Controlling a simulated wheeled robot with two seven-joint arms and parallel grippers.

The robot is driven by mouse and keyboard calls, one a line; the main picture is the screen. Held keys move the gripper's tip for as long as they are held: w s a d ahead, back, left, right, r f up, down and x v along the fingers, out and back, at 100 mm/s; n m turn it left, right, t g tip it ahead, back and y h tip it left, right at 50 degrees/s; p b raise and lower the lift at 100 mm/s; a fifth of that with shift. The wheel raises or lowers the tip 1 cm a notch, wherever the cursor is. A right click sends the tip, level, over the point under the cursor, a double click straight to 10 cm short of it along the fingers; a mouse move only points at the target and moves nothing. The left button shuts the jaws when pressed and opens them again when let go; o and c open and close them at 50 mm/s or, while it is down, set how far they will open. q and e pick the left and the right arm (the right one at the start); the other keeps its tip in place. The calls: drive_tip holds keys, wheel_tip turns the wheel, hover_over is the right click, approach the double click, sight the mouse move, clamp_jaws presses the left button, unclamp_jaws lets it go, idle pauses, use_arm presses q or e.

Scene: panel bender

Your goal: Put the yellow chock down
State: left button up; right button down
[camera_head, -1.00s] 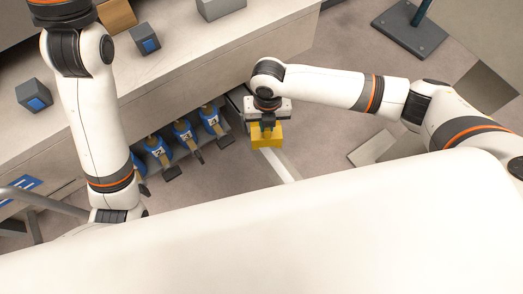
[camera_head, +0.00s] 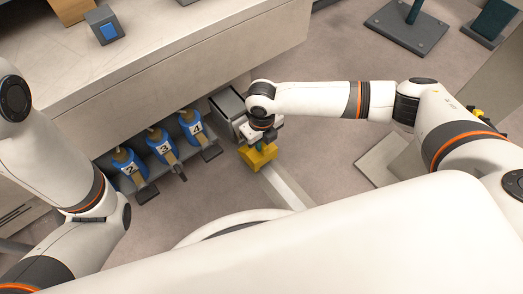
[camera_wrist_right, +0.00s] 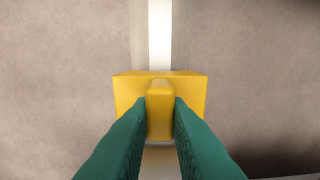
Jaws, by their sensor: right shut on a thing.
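The yellow chock (camera_head: 258,157) is a block with a raised rib on top. My right gripper (camera_head: 262,146) is shut on it, and the head view shows it close to the floor near a white strip. In the right wrist view, the green fingers of my right gripper (camera_wrist_right: 160,110) pinch the rib of the chock (camera_wrist_right: 124,92) from both sides. Whether the chock touches the floor cannot be told. My left arm is at the left of the head view, but its gripper is out of view.
A white strip (camera_head: 285,186) runs along the floor beneath the chock. Blue numbered pedals (camera_head: 160,142) stand left of it below the bench (camera_head: 170,60). A grey box (camera_head: 228,108) is close behind. A post base (camera_head: 405,30) stands at the upper right; floor between is clear.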

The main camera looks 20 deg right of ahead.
sight(255, 159)
wheel_tip(255, 159, down, 3)
drive_tip(key=shift+f+b, duration=0.15)
drive_tip(key=shift+b, duration=0.9)
drive_tip(key=shift+r, duration=0.2)
drive_tip(key=shift+f, duration=0.15)
drive_tip(key=c, duration=1.4)
unclamp_jaws()
drive_tip(key=shift+o, duration=0.2)
